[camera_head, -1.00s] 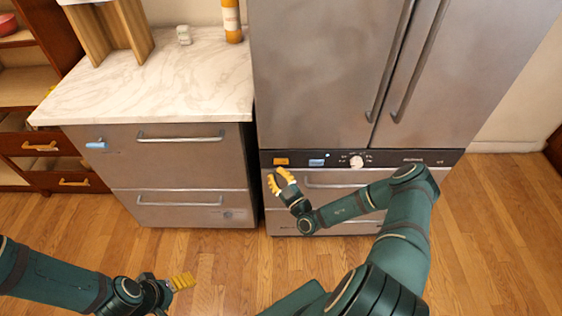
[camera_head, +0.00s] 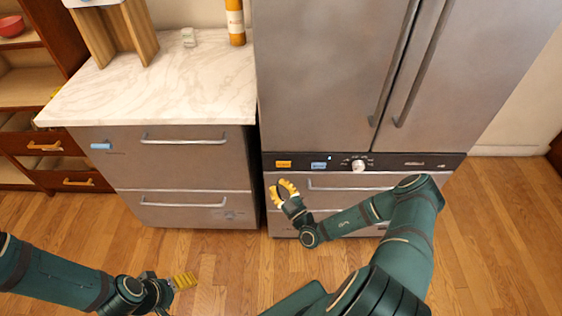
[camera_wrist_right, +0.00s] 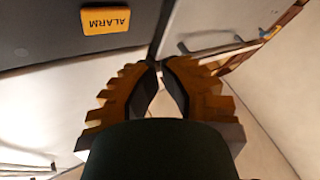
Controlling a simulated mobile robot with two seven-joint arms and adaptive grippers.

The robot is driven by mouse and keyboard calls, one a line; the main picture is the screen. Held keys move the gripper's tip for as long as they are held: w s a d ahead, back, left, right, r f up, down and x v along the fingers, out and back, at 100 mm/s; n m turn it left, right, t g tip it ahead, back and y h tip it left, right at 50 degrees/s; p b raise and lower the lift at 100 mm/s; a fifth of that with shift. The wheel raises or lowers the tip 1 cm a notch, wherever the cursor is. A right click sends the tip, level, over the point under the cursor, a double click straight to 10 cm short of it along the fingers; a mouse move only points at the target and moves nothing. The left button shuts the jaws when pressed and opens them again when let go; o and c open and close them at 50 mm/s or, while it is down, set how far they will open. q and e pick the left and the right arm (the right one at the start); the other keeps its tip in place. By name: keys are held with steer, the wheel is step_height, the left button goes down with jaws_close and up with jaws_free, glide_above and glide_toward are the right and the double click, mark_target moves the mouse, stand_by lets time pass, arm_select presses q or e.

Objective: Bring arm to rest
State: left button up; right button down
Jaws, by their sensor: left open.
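My left gripper (camera_head: 183,282) is at the lower left, above the wood floor. It is open with nothing seen in it, and the arm hides part of it. My right gripper (camera_head: 285,189) is in front of the steel appliance (camera_head: 335,75), just below its dark control panel (camera_head: 435,161). In the right wrist view its toothed yellow fingers (camera_wrist_right: 160,72) lean together with their tips close. No object shows between them. I cannot tell whether the tips touch. An orange ALARM label (camera_wrist_right: 105,20) is up and left of the fingers there.
A drawer unit (camera_head: 175,165) with a marble counter (camera_head: 165,90) stands left of the appliance. The counter carries a wooden stand (camera_head: 143,30), a bottle (camera_head: 235,22) and a small white item (camera_head: 189,38). A wood shelf (camera_head: 30,85) is far left. The floor (camera_head: 230,265) between my grippers is clear.

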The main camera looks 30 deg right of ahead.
steer(key=s+a+r+n+g+y, duration=0.1)
steer(key=a+n+g+y, duration=0.2)
steer(key=a+n+y, duration=0.35)
steer(key=s+a+r+n+g+y, duration=0.2)
steer(key=a+n+g+y, duration=0.1)
steer(key=a+n+y, duration=0.4)
steer(key=s+a+n+g+y, duration=0.2)
steer(key=s+a+n+g, duration=0.5)
steer(key=a+n+g, duration=0.5)
steer(key=s+d+f+n+g+h, duration=0.25)
steer(key=s+n+h, duration=0.3)
steer(key=n, duration=0.65)
steer(key=s+d+f+n+g+h, duration=0.2)
steer(key=s+n+g+h, duration=0.3)
steer(key=n, duration=0.7)
steer(key=w+r+n+t, duration=0.1)
steer(key=n+t, duration=0.1)
steer(key=n, duration=0.3)
steer(key=w+d+r+n+t+h, duration=0.1)
steer(key=n+t, duration=0.1)
steer(key=n, duration=0.3)
steer(key=w+r+n+t+h, duration=0.1)
steer(key=r+n+t, duration=0.1)
steer(key=n, duration=0.3)
steer(key=shift+w+d, duration=0.15)
steer(key=shift+w, duration=0.25)
